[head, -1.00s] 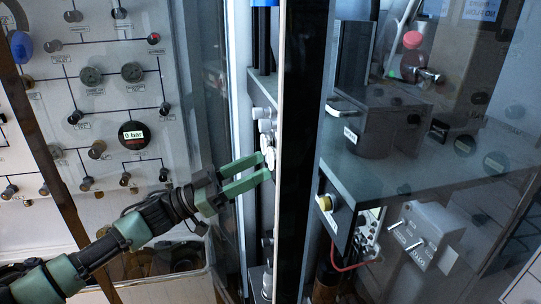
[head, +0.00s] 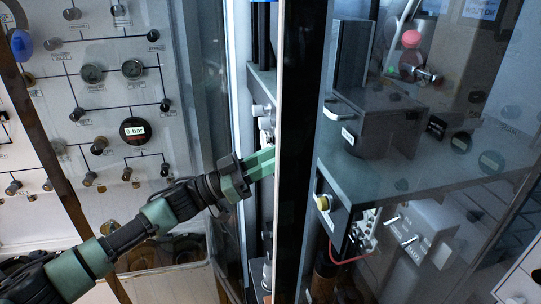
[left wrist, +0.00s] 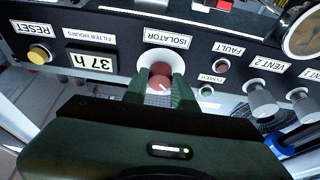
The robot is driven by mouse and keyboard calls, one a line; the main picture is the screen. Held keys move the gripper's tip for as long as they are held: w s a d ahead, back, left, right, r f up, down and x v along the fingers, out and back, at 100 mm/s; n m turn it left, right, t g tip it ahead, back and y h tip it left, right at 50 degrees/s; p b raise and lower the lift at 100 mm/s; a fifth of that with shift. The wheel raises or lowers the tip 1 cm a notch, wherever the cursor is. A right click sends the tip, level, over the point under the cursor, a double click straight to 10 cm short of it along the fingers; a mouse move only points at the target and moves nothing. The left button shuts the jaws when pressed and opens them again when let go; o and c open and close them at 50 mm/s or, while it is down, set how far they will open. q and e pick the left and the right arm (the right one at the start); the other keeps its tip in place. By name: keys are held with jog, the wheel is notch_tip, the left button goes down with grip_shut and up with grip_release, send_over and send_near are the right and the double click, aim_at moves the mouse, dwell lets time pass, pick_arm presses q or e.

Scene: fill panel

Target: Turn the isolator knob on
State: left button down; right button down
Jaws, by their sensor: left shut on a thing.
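The isolator knob (left wrist: 160,76) is red on a pale round base, below the label "ISOLATOR", which appears upside down in the left wrist view. My left gripper (left wrist: 161,92) has one green finger on each side of the knob and is shut on it. In the head view my left gripper (head: 268,161) reaches in from the left to the cabinet's narrow panel. Its fingertips pass behind the light vertical edge there, so the knob is hidden. My right gripper is in neither view.
On the same panel are a yellow RESET button (left wrist: 39,54), a filter-hours display (left wrist: 90,62), a red fault lamp (left wrist: 222,66) and a vent knob (left wrist: 260,98). A dark upright post (head: 300,150) and glass stand right of my gripper. A gauge board (head: 100,100) is at left.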

pick_arm(q)
jog(key=shift+w+a+r+m+g+y+b, duration=0.2)
jog(key=shift+m+g+y+b, duration=0.45)
jog(key=shift+m+g+b, duration=2.1)
jog(key=shift+w+d+r+m+t+y+b, duration=0.45)
jog(key=shift+m+b, duration=1.1)
jog(key=shift+m, duration=3.15)
jog(key=shift+s+a+r+m+g+y+b, duration=0.1)
jog(key=shift+a+m+g+y+b, duration=0.55)
jog(key=shift+m+g+b, duration=2.2)
jog(key=shift+d+m+t+y+p, duration=0.25)
jog(key=shift+m+t+p, duration=0.45)
jog(key=shift+m+t, duration=0.4)
jog(key=shift+r, duration=0.1)
jog(key=c, duration=1.1)
grip_release()
jog(key=shift+f, duration=0.2)
